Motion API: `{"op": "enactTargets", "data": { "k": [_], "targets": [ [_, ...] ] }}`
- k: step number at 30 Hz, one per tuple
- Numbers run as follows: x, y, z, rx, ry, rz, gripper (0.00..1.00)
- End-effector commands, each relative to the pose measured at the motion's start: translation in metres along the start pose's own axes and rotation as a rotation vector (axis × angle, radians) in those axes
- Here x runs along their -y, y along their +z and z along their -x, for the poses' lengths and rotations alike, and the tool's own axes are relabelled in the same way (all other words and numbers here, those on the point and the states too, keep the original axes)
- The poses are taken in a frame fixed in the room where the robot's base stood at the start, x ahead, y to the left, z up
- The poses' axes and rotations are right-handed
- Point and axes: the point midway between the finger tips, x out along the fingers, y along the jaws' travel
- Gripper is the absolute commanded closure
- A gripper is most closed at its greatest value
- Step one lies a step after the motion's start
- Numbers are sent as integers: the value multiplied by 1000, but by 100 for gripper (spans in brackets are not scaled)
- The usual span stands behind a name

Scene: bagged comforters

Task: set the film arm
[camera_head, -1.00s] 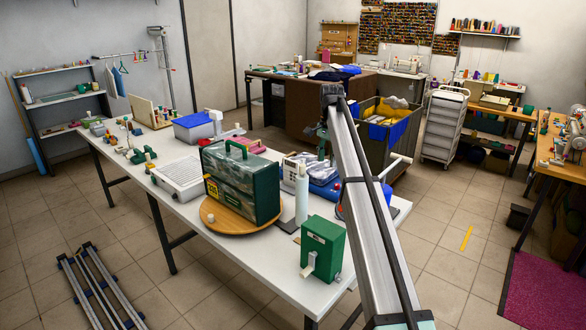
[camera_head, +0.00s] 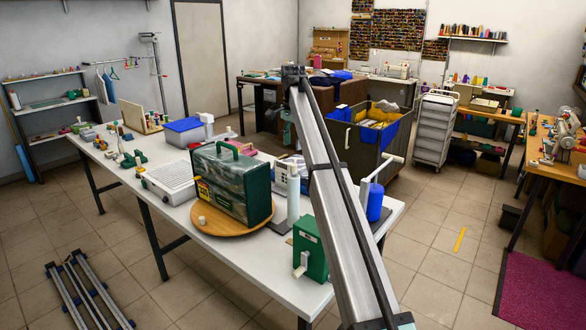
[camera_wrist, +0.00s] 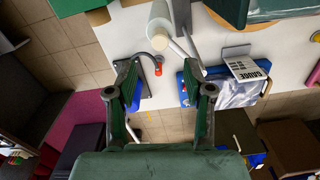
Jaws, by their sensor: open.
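A white film roll (camera_head: 293,197) stands upright beside a round wooden turntable (camera_head: 218,232) on the table. A bagged comforter in a green-edged clear case (camera_head: 230,190) sits on the turntable. In the wrist view the pale roll (camera_wrist: 159,22) is seen from above, with a thin white rod (camera_wrist: 181,48) beside it. I cannot tell for sure which part is the film arm. My gripper (camera_wrist: 161,78) is open and empty, its fingers apart above the table's edge, short of the roll.
A green box with a lever (camera_head: 310,248) stands at the table's near corner.

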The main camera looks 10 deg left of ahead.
Motion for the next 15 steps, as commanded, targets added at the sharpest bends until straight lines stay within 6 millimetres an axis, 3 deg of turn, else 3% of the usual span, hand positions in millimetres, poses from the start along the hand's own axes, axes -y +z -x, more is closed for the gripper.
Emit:
{"op": "enactTargets", "data": {
  "k": [9,15],
  "targets": [
    [-2,1,-58,1,1,0,48],
    [-1,1,-83,0,0,0,48]
  ]
}}
